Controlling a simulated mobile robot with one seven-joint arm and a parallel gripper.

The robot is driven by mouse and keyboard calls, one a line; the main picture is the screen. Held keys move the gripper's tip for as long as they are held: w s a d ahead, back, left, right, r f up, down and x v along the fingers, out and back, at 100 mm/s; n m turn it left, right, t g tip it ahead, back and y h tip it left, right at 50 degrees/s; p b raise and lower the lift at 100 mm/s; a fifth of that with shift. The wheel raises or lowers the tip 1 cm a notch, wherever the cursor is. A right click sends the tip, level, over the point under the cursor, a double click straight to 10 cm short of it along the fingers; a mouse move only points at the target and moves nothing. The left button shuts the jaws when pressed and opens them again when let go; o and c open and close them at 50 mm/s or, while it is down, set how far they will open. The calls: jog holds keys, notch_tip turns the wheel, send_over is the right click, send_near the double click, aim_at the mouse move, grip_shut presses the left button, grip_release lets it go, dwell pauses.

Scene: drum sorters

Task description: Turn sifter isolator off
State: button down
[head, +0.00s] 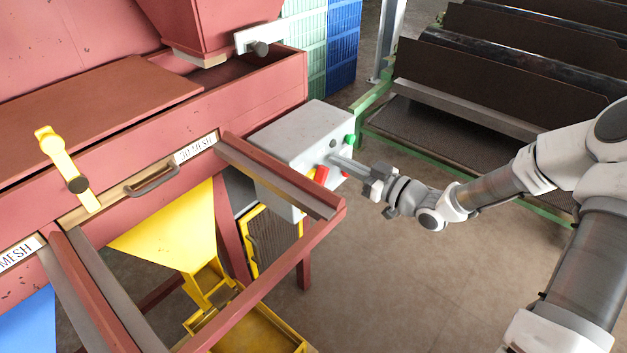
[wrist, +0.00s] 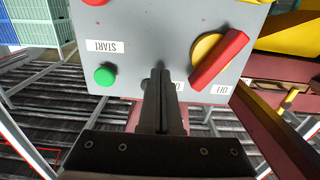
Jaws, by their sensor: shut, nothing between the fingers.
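The grey control box (head: 300,135) is mounted at the end of the red sifter frame. Its isolator has a red handle (wrist: 220,60) on a yellow disc (wrist: 203,48); the handle also shows in the head view (head: 321,175). In the wrist view, where lettering is upside down, the handle lies diagonally. Its lower-left end is near a label mostly hidden by my fingers, left of the OFF label (wrist: 221,89). My gripper (wrist: 162,75) is shut and empty, its fingertips in front of the panel between handle and green button (wrist: 104,77). I cannot tell whether it touches the panel.
A START label (wrist: 105,46) sits near the green button. A red rail (head: 280,175) projects beside the box, close to the handle. Dark rollers on a green frame (head: 480,170) stand behind my arm. Brown floor (head: 390,290) is clear in front.

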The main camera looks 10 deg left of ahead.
jog(key=shift+w+a, duration=0.25)
jog(key=shift+a, duration=0.25)
jog(key=shift+d, duration=0.1)
jog(key=shift+s+d, duration=0.45)
jog(key=shift+d, duration=0.15)
